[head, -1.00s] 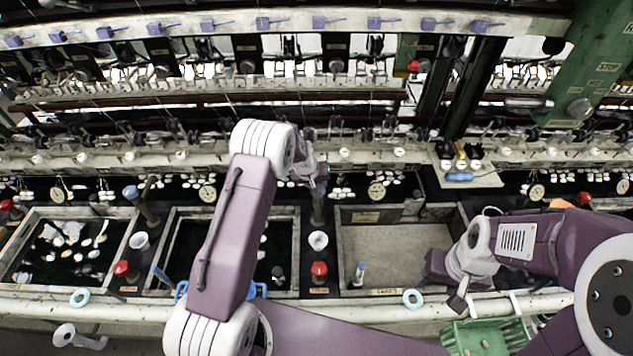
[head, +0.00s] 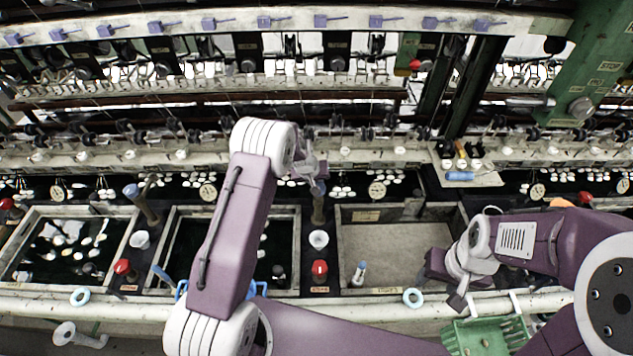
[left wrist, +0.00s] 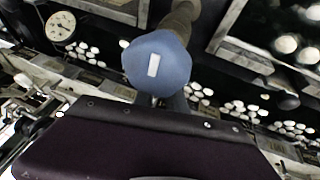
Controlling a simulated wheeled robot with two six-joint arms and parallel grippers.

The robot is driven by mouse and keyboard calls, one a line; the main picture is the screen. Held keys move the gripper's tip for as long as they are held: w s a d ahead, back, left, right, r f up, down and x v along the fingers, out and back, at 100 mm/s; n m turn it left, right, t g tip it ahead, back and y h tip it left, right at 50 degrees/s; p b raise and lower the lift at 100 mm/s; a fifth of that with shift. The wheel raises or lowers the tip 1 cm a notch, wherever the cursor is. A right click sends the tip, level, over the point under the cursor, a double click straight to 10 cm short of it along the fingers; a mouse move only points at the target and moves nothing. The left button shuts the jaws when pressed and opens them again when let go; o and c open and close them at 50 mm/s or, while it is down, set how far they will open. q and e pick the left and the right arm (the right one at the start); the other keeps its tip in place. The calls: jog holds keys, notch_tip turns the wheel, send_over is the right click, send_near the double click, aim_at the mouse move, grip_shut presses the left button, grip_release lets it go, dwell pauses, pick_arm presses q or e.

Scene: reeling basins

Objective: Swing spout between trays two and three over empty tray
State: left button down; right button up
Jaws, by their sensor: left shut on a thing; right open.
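The spout between trays two and three (head: 318,210) shows as a brown post, its upper part mostly covered by my left gripper (head: 318,178). In the left wrist view its round blue knob (left wrist: 157,62) with a white mark is close up, and the brown pipe runs up behind it. My left gripper (left wrist: 165,100) is shut on this spout at the knob; the exact contact is partly hidden. Tray three (head: 345,240) has a bare grey floor with no water. Tray two (head: 172,250) holds dark water, partly hidden by my left arm. My right gripper (head: 460,300) is open and empty at tray three's front right.
Another spout (head: 143,203) with a blue knob stands between trays one and two. A white cup (head: 318,240) and a red knob (head: 319,270) stand between trays two and three. A green basket (head: 487,337) is at front right.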

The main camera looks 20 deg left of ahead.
dwell(0.8)
pick_arm(q)
jog(key=shift+f, duration=0.15)
jog(key=s+d+m+g+h+b, duration=0.2)
jog(key=d+m+g+b, duration=0.1)
jog(key=m, duration=0.6)
jog(key=s+d+m+g+h+b, duration=0.1)
jog(key=d+m+g+h+b, duration=0.1)
jog(key=d+m+b, duration=0.3)
jog(key=shift+s+m+g+b, duration=0.4)
jog(key=shift+m+b, duration=0.35)
jog(key=shift+m, duration=1.25)
jog(key=c, duration=1.4)
grip_release()
jog(key=shift+o, duration=0.2)
